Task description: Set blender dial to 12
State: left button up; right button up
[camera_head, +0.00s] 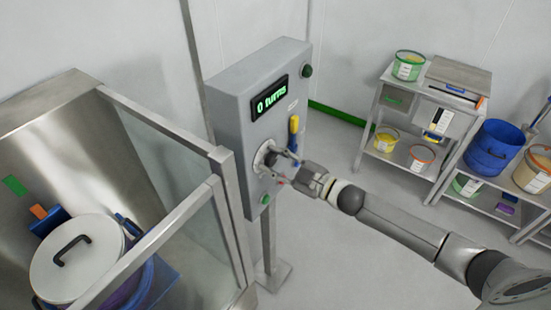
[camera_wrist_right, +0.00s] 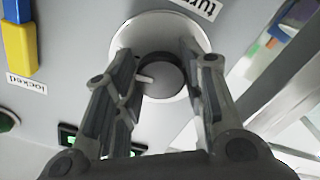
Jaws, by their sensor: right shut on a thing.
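The blender control box (camera_head: 228,105) is a grey cabinet on a post, and its green display (camera_head: 269,98) reads "0 turns". The dial (camera_head: 265,156) is a dark round knob on a pale disc, low on the box's front. In the right wrist view the dial (camera_wrist_right: 161,76) sits between the two fingers, with a pale pointer towards the left. My left gripper is not in view.
A glass-panelled guard (camera_head: 180,235) stands close left. Shelves with tubs (camera_head: 408,66) stand back right.

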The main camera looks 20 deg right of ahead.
jog(key=shift+m, duration=0.7)
jog(key=shift+f, duration=0.1)
jog(key=o, duration=1)
jog(key=shift+s, duration=0.1)
jog(key=v, duration=1.2)
